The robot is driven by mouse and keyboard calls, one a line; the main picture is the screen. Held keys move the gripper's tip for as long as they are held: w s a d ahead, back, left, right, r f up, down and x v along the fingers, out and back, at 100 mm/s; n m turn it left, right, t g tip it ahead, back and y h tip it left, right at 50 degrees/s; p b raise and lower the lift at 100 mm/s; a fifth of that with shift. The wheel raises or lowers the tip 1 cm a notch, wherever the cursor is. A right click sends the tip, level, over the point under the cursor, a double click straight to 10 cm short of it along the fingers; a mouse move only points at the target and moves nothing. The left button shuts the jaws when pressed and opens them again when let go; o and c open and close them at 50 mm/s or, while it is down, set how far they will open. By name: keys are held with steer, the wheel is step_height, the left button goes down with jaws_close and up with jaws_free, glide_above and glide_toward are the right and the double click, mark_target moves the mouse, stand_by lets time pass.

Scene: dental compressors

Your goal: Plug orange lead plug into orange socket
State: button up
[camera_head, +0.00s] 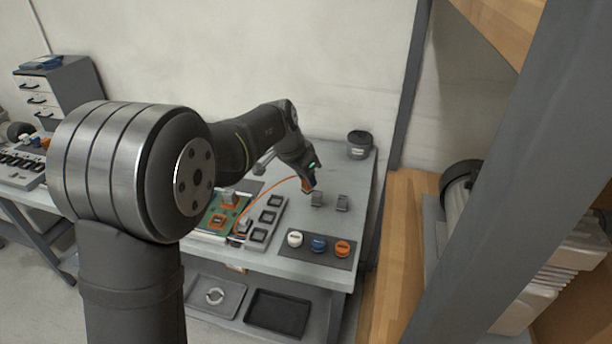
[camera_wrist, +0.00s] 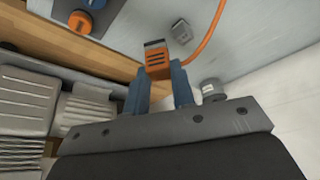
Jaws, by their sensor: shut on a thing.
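The orange lead plug (camera_wrist: 157,62), with dark slots and a dark end, sits between the blue fingertips of my gripper (camera_wrist: 158,74), which is shut on it. The orange lead (camera_wrist: 208,38) curves away from it; in the head view the lead (camera_head: 262,196) arcs from the board area to my gripper (camera_head: 307,186), held above the table. A round orange piece, likely the orange socket (camera_head: 342,247), is on a dark mat at the front right of the table, apart from the plug. It also shows in the wrist view (camera_wrist: 81,21).
White (camera_head: 295,238) and blue (camera_head: 318,243) round pieces stand beside the orange one. A board with orange parts (camera_head: 218,219) lies left. A dark pot (camera_head: 360,145) stands at the back.

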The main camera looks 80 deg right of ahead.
steer(key=m+y, duration=0.1)
steer(key=m, duration=0.2)
steer(key=m+g, duration=0.1)
steer(key=m, duration=0.2)
steer(key=shift+g+y, duration=0.3)
steer(key=shift+y, duration=0.1)
steer(key=m+y, duration=0.2)
steer(key=m, duration=0.3)
steer(key=shift+w, duration=0.1)
steer(key=w+a+f, duration=0.1)
steer(key=w+a, duration=0.1)
steer(key=w, duration=0.6)
steer(key=w+a+f, duration=0.2)
steer(key=w+a, duration=0.1)
steer(key=w, duration=0.5)
steer(key=w+a+f, duration=0.1)
steer(key=w+a, duration=0.1)
steer(key=w, duration=0.6)
steer(key=shift+w+a+f, duration=0.25)
steer(key=shift+a, duration=0.15)
steer(key=shift+f, duration=1.9)
